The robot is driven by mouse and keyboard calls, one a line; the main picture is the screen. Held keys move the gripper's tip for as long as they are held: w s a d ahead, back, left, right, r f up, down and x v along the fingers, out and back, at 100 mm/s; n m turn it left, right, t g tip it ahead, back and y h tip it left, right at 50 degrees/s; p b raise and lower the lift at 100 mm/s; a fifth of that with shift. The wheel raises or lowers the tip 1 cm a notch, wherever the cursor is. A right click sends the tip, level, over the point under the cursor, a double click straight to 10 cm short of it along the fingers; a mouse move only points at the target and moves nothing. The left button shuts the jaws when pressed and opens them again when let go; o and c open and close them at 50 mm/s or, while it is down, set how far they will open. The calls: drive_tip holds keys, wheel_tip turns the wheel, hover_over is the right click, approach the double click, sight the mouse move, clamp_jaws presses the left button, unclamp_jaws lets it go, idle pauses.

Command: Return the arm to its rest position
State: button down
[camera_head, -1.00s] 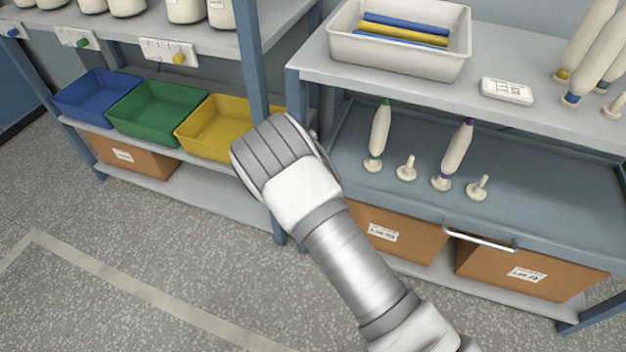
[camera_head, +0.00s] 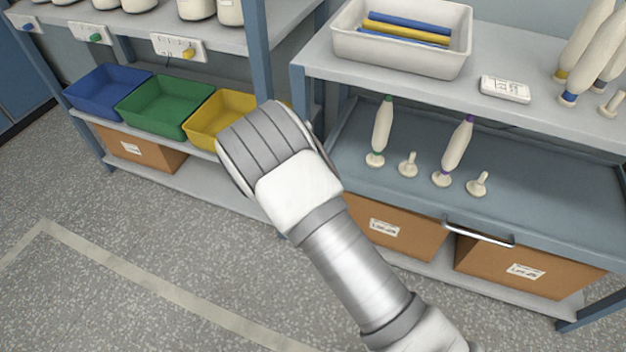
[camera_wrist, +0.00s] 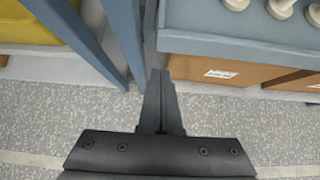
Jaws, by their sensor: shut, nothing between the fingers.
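My arm (camera_head: 345,262) reaches up from the bottom right in the head view, its wrist in front of the gap between the two shelf units; my gripper is hidden there. In the wrist view my gripper (camera_wrist: 160,78) is shut and empty, its fingers together over the floor and the blue shelf post. The pull-out tray (camera_head: 545,190) stands to the right of the arm. On it are a bobbin with a green tip (camera_head: 382,132), a bobbin with a purple tip (camera_head: 458,145), and two bare pegs (camera_head: 408,165) (camera_head: 478,184).
Blue (camera_head: 105,92), green (camera_head: 165,107) and yellow (camera_head: 222,118) bins sit on the left shelf. A white bin (camera_head: 400,50) with blue and yellow rods is on the upper right shelf. Cardboard boxes (camera_head: 400,232) are below the tray. The floor (camera_head: 150,235) in front is clear.

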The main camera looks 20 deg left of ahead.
drive_tip(key=p+v, duration=0.1)
drive_tip(key=v, duration=0.5)
drive_tip(key=w+d+r+m+h, duration=0.1)
drive_tip(key=w+d+r+m, duration=0.2)
drive_tip(key=d+r+m, duration=0.4)
drive_tip(key=w+d+r+m+h, duration=0.2)
drive_tip(key=d+r+m, duration=0.2)
drive_tip(key=d+r, duration=0.4)
drive_tip(key=s+d+r+m+g, duration=0.1)
drive_tip(key=s+d+r+m, duration=0.1)
drive_tip(key=d+r+m, duration=0.4)
drive_tip(key=s+d+r+m+g, duration=0.2)
drive_tip(key=s+d+r+m, duration=0.15)
drive_tip(key=d+r, duration=0.4)
drive_tip(key=s+d+r+m+y, duration=0.1)
drive_tip(key=s+d+r+m, duration=0.2)
drive_tip(key=s+m, duration=0.3)
drive_tip(key=s+d+r+m+y+p, duration=0.1)
drive_tip(key=s+d+r+m, duration=0.25)
drive_tip(key=s, duration=0.45)
drive_tip(key=s+d+r+m+y, duration=0.1)
drive_tip(key=s+d+r+m, duration=0.15)
drive_tip(key=s+m, duration=0.4)
wheel_tip(320, 180, up, 16)
drive_tip(key=p, duration=1.7)
drive_tip(key=shift+d+r, duration=0.25)
drive_tip(key=shift+d, duration=0.05)
drive_tip(key=shift+n, duration=0.25)
